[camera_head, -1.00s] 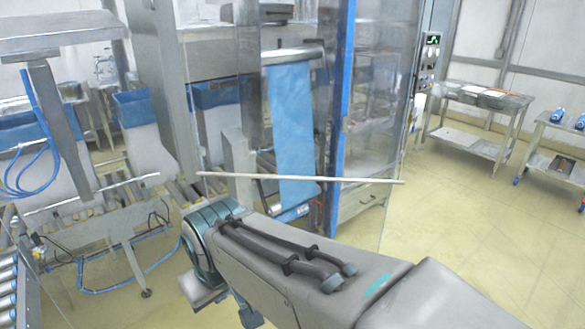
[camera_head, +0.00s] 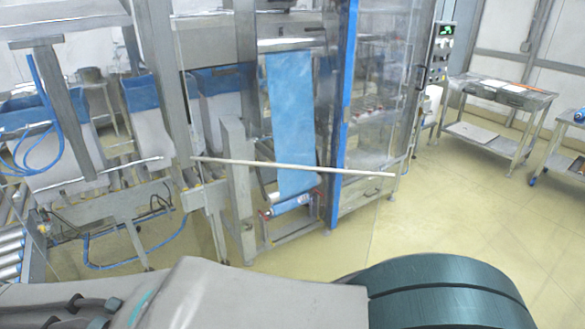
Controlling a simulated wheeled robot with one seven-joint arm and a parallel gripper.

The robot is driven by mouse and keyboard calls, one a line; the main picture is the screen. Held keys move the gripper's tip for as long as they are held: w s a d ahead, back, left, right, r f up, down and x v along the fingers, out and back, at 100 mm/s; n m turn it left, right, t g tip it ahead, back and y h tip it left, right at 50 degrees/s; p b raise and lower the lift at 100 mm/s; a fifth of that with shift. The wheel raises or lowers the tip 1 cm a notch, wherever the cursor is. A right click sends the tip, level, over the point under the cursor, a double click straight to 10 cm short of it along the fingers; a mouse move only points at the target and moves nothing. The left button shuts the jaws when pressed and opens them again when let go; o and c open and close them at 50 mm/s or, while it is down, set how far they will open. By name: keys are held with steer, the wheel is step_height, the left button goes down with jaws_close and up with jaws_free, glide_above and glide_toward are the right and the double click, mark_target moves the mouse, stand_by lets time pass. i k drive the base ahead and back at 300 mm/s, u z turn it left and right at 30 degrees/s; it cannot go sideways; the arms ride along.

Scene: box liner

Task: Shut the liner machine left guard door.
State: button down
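The liner machine (camera_head: 215,40) stands in the middle of the head view, with a grey metal frame and a blue upright edge (camera_head: 340,120). A large clear guard panel (camera_head: 390,75) shows right of that edge. Its see-through surface makes its outline hard to follow, and I cannot tell for certain whether it is the left guard door or how far that is open. A thin pale bar (camera_head: 290,168) runs nearly level across the machine's front. A blue liner sheet (camera_head: 291,115) hangs inside. My gripper is out of view; only my arm shows along the bottom.
A roller conveyor (camera_head: 12,245) and blue-lined boxes (camera_head: 150,95) are at the left. A control panel (camera_head: 440,50) stands right of the machine. A metal table (camera_head: 500,97) is farther right. Yellow floor is clear at front right.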

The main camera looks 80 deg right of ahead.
mark_target(196, 136)
steer(key=u, duration=0.65)
steer(key=k, duration=1.35)
steer(key=z, duration=2.35)
steer(key=i, duration=0.5)
